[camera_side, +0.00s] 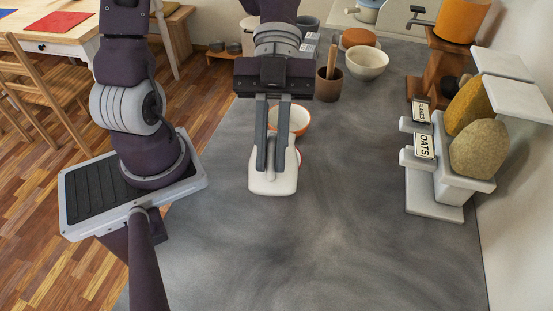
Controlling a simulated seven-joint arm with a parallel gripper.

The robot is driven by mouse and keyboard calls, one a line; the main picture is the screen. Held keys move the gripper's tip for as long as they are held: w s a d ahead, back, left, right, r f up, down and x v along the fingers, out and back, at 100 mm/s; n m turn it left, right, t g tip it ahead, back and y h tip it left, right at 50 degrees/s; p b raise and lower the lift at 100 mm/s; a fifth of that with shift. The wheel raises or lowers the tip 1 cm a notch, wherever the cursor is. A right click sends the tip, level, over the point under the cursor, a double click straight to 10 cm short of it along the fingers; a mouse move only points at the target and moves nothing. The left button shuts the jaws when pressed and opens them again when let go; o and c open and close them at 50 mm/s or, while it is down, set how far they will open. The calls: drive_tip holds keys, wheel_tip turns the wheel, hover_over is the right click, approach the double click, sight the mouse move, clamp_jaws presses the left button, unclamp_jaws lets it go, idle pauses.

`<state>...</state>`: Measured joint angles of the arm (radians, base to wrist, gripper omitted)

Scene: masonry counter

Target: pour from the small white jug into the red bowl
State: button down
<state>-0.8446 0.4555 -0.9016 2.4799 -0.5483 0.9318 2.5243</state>
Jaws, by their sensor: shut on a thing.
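My gripper (268,165) points down over the counter, with its two fingers shut on the small white jug (272,184). The fingers cover the upper part of the jug, so its opening and contents are hidden. I cannot tell whether the jug touches the counter or is tilted. The red bowl (300,118), orange-red with a pale rim, stands just behind my gripper, and the gripper hides its left part. A small reddish edge also shows right of the fingers, just above the jug; I cannot tell what it belongs to.
A brown mortar-like cup (328,86) with a wooden stick and a cream bowl (367,63) stand farther back. The grey counter (330,240) is clear in front and between jug and dispensers.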

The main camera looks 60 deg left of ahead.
drive_tip(key=shift+w+a+r+p, duration=0.1)
drive_tip(key=shift+r+p, duration=0.1)
drive_tip(key=shift+p, duration=0.15)
idle(1.1)
drive_tip(key=shift+w+a+g+h, duration=0.1)
drive_tip(key=shift+a+g+h, duration=0.05)
drive_tip(key=shift+g+h, duration=0.2)
idle(1.3)
drive_tip(key=shift+s+d+f+t+y+b, duration=0.3)
drive_tip(key=shift+s+d+f+t+y, duration=0.7)
drive_tip(key=shift+d+f+y, duration=0.5)
drive_tip(key=shift+s+d+f+t+y+b, duration=0.25)
drive_tip(key=shift+s+d+f+t+y, duration=0.5)
drive_tip(key=shift+d+f+t+y, duration=0.7)
drive_tip(key=shift+s+d+f+t+y+b, duration=0.3)
drive_tip(key=shift+s+d+f+t+y, duration=0.6)
drive_tip(key=shift+f+y, duration=0.95)
drive_tip(key=shift+d, duration=0.25)
